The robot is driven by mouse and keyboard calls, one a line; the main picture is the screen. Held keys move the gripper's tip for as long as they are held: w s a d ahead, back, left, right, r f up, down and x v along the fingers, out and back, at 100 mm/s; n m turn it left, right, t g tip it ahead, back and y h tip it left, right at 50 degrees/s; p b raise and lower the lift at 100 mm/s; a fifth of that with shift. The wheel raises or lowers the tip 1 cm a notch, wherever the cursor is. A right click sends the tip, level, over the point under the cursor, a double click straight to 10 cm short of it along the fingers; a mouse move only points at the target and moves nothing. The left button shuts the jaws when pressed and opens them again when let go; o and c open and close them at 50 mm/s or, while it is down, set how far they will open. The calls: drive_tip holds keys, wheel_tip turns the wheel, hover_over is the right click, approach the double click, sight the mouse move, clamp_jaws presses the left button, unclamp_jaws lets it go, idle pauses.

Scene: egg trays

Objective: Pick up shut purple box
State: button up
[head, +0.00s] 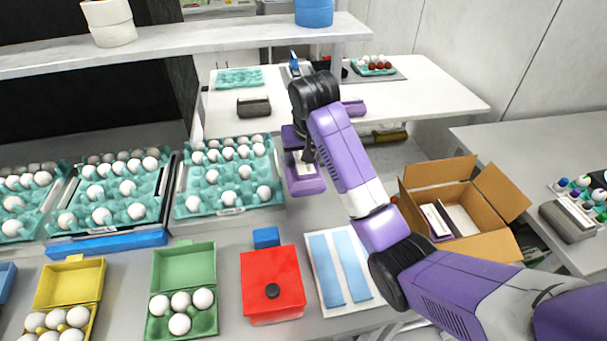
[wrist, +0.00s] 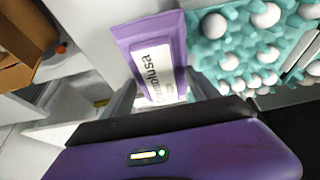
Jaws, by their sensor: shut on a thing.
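The shut purple box (head: 306,187) with a white label is in my gripper (head: 303,152), to the right of the egg trays. In the wrist view the purple box (wrist: 133,32) sits between the two grey fingers, its label facing the camera. My gripper is shut on it. The fingers and wrist hide part of the box. It appears raised above the counter, but its exact height is hard to tell.
An open cardboard box (head: 503,190) holding white-labelled boxes stands at the right. Teal egg trays (head: 180,207) fill the left. A red box (head: 255,262), a green carton (head: 183,262) and a yellow carton (head: 67,283) stand in front. A white shelf (head: 200,43) spans above.

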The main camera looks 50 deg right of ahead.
wheel_tip(320, 180, up, 9)
drive_tip(key=p, duration=0.3)
drive_tip(key=shift+w+d+r+p, duration=0.1)
drive_tip(key=shift+d+r+p, duration=0.05)
drive_tip(key=shift+r+p, duration=0.75)
drive_tip(key=shift+r, duration=0.1)
